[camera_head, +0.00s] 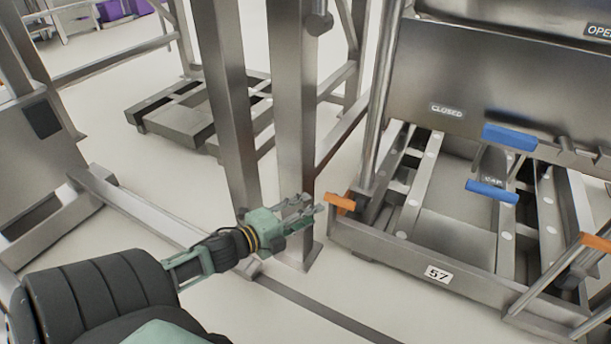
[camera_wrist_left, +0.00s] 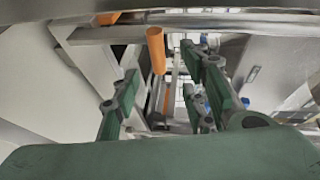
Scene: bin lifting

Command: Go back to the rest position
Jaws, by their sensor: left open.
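My left arm comes in from the lower left in the head view. Its green gripper (camera_head: 306,211) is open and empty, just left of an orange handle (camera_head: 341,202) on the lift frame. A small gap seems to show between the fingertips and the handle. In the left wrist view the open fingers (camera_wrist_left: 165,95) point forward, with an orange handle (camera_wrist_left: 156,50) beyond and between them. My right gripper is not in view.
A metal lift base (camera_head: 436,275) labelled 57 stands at the right, with blue handles (camera_head: 510,136) above it. Steel posts (camera_head: 296,120) rise right behind my left gripper. A low rail crosses the floor at left. Open floor (camera_head: 400,312) lies in front.

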